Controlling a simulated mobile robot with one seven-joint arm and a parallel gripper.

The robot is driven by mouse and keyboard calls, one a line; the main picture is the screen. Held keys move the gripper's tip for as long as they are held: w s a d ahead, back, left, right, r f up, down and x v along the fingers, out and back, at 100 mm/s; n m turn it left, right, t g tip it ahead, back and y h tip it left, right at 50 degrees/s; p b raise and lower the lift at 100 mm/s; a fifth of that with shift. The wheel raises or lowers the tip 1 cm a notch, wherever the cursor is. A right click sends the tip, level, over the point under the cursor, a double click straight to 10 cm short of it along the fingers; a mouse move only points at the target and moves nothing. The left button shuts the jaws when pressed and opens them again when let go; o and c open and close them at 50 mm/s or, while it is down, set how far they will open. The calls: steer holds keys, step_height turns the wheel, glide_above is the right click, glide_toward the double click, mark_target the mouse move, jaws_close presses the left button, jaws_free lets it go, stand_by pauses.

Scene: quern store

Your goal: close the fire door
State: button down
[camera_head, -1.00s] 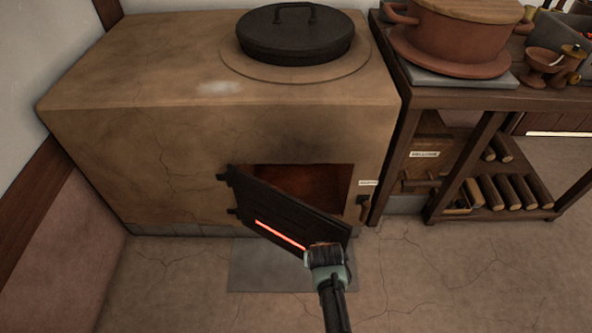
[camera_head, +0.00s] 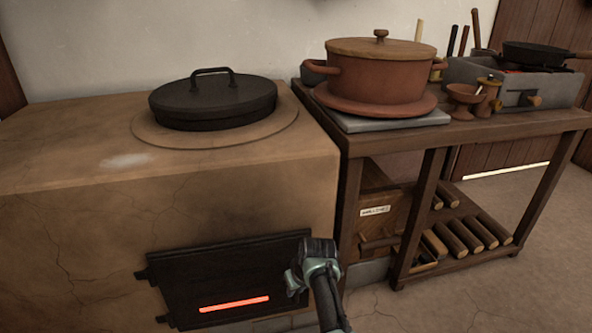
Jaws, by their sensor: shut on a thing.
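The fire door (camera_head: 225,281) is a dark metal plate with a glowing red slot, low on the front of the clay stove (camera_head: 75,235). It is hinged on its left side. It lies over the stove opening, and no opening shows around it; I cannot tell whether it is fully flush. My gripper (camera_head: 308,262) is at the door's right edge and is shut on the door handle, which my gripper hides. The lower edge of the door is partly close to the bottom of the view.
A black lidded pot (camera_head: 213,105) sits on the stove top. To the right stands a wooden table (camera_head: 475,137) with a clay pot (camera_head: 380,78), small cups and a grill (camera_head: 520,83). Logs (camera_head: 465,237) lie on its lower shelf. Floor is clear at the right.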

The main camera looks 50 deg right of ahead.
steer(key=shift+w+d, duration=0.25)
steer(key=shift+r, duration=0.1)
steer(key=c, duration=0.8)
jaws_free()
steer(key=shift+d, duration=0.1)
steer(key=p+v, duration=1.1)
steer(key=v, duration=0.2)
